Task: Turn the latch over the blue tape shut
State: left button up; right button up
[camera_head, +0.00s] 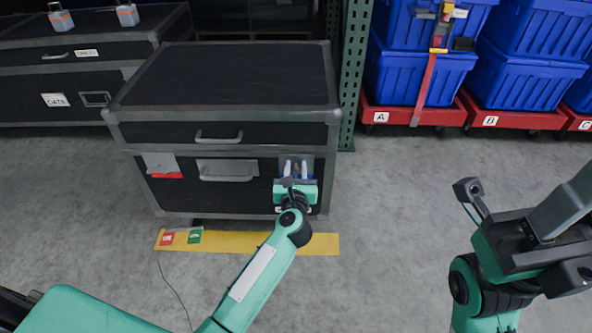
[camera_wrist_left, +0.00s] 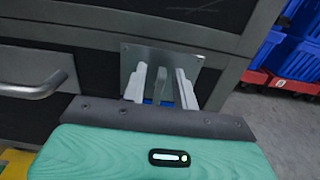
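The latch (camera_wrist_left: 164,88) is a grey upright lever on a square metal plate (camera_wrist_left: 202,60) at the right of the black case's front. Blue tape (camera_wrist_left: 147,102) shows low beside it, partly hidden by my gripper. My left gripper (camera_head: 295,168) is at this latch, with its pale fingers (camera_wrist_left: 163,82) on either side of the lever. A gap shows on both sides, so it looks open around the latch, not clamped. My right arm (camera_head: 520,250) is at the right of the head view, away from the case; I cannot make out its fingertips.
The black case (camera_head: 225,80) has a drawer handle (camera_head: 226,178) and a second latch plate (camera_head: 160,162) over red tape (camera_head: 167,175). Yellow floor tape (camera_head: 235,243) runs in front. A green post (camera_head: 355,70) and blue totes (camera_head: 415,75) on red dollies stand right. Floor between is clear.

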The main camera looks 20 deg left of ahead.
pick_arm(q)
grip_shut()
